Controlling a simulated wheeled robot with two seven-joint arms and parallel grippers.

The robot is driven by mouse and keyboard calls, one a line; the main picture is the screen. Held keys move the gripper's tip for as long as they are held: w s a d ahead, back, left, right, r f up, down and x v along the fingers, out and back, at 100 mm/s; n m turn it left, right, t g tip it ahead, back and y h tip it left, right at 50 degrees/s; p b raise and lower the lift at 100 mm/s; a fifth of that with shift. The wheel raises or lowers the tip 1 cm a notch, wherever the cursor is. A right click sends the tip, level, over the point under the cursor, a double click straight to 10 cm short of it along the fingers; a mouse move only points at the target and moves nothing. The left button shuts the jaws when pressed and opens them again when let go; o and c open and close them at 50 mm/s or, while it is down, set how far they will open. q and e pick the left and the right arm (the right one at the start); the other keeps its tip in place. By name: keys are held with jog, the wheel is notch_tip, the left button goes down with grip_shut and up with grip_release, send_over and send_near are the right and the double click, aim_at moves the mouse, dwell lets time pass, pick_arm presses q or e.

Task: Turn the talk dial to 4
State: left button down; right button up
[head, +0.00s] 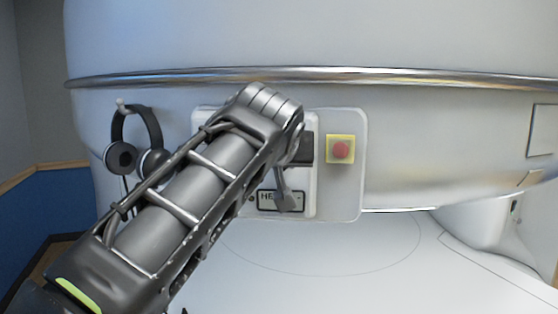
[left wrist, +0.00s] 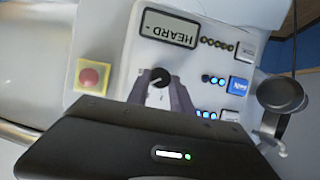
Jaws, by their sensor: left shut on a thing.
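A white control panel (head: 343,200) is set in the front of the large white machine. My left arm crosses it in the head view, and my left gripper (head: 286,198) is at the panel in front of the display. In the left wrist view the fingers of my left gripper (left wrist: 161,92) are shut on a round black dial (left wrist: 160,76). Its top shows between the fingertips, with a small light mark. I cannot read its setting or label. The dial is hidden in the head view. My right gripper is in neither view.
A red button on a yellow square (head: 340,149) is right of my gripper. Headphones (head: 137,140) hang at left. A white bed surface (head: 330,245) lies below.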

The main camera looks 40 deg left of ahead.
pick_arm(q)
jog(key=shift+f+m, duration=0.2)
jog(key=shift+m, duration=0.1)
dwell(0.4)
jog(key=c, duration=1.1)
grip_release()
jog(key=shift+r, duration=0.1)
jog(key=b+v, duration=0.1)
jog(key=v, duration=0.7)
jog(key=shift+w+d+b, duration=0.1)
jog(key=shift+w+b, duration=0.05)
jog(key=shift+b, duration=0.15)
